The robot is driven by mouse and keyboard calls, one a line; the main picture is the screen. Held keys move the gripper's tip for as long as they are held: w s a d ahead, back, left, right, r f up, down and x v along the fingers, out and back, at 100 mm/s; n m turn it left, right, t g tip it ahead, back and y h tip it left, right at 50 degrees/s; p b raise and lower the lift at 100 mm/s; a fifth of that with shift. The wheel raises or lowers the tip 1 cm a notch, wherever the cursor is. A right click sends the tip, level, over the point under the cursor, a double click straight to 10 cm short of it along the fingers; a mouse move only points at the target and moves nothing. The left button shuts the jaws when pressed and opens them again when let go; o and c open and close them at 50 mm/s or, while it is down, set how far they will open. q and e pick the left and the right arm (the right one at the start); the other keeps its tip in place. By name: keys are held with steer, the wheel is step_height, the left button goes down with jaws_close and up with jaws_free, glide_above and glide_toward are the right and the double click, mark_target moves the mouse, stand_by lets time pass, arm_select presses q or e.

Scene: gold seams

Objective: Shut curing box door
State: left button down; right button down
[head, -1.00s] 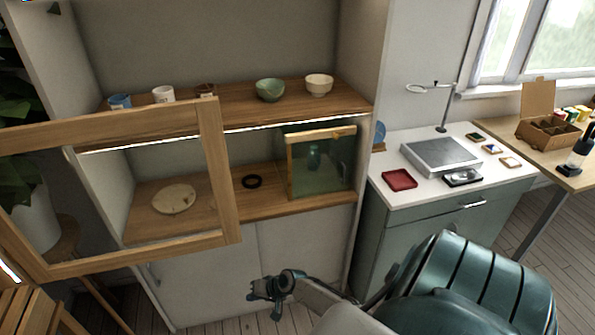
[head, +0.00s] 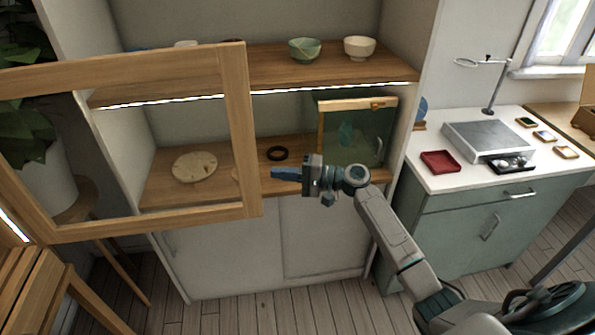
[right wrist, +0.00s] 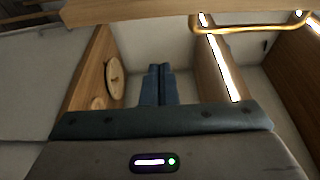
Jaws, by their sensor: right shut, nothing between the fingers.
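A large wood-framed door (head: 238,130) stands swung out from the cabinet's left side. My right gripper (head: 275,174) is shut and empty, in front of the lower shelf, left of the box and right of the large door. The right wrist view shows its closed fingers (right wrist: 160,72) and a brass handle (right wrist: 250,28), whose owner is unclear.
A round wooden board (head: 194,167) and a dark ring (head: 277,154) lie on the lower shelf. Bowls (head: 305,50) stand above. A counter with a red tray (head: 440,162) is to the right. The floor before the cabinet is clear.

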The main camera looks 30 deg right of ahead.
steer(key=a+p, duration=0.1)
steer(key=s+a+p, duration=0.1)
steer(key=a, duration=0.1)
steer(key=a+p, duration=0.1)
steer(key=shift+s+a, duration=0.25)
steer(key=shift+a, duration=0.05)
steer(key=shift+p, duration=0.3)
